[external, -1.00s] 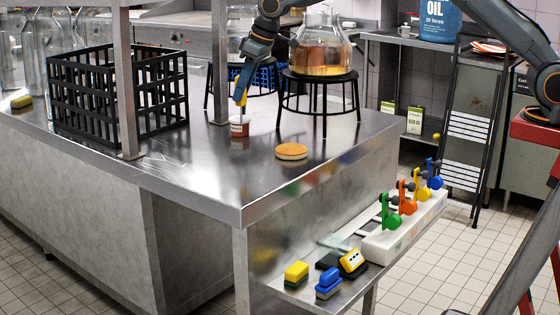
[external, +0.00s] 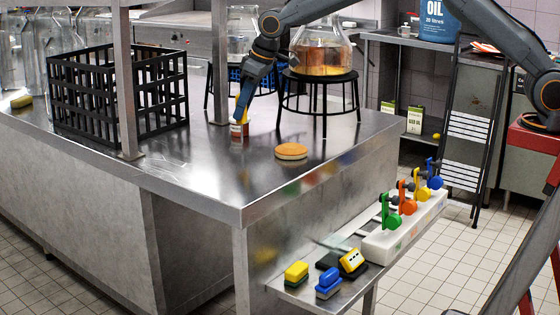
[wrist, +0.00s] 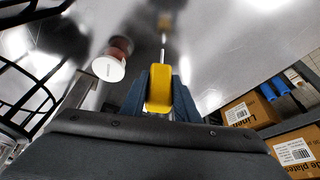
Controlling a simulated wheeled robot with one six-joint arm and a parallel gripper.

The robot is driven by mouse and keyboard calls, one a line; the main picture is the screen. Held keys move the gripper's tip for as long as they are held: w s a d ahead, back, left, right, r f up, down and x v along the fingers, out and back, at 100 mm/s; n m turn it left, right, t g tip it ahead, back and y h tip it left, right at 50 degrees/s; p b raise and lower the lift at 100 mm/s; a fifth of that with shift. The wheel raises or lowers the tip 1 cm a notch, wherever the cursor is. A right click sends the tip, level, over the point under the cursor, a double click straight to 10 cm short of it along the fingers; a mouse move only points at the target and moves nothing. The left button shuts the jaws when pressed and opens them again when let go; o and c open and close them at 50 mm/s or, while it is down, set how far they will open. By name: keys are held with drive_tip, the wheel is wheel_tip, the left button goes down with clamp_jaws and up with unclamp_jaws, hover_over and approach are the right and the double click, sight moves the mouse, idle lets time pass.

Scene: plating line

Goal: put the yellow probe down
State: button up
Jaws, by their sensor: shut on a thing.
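The yellow probe (wrist: 160,88) is held between the dark blue fingers of my gripper (wrist: 160,100) in the wrist view. Its thin metal needle points away from the camera, over the steel worktop. In the external view my gripper (external: 243,112) reaches down to the worktop (external: 200,160), beside a small red and white pot (external: 237,131). The probe (external: 237,106) shows there as a little yellow, partly hidden by the fingers. The pot (wrist: 109,66) is left of the probe in the wrist view. I cannot tell whether the needle touches anything.
A round orange-topped pad (external: 291,151) lies right of the pot. A flask of amber liquid (external: 321,52) stands on a black stand (external: 320,92). A black crate (external: 120,95) and a steel post (external: 124,75) are left. The worktop's front is clear. A white rack (external: 405,228) holds coloured handles below.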

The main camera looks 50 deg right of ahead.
drive_tip(key=shift+f, duration=0.6)
drive_tip(key=o, duration=1.2)
drive_tip(key=shift+c, duration=0.2)
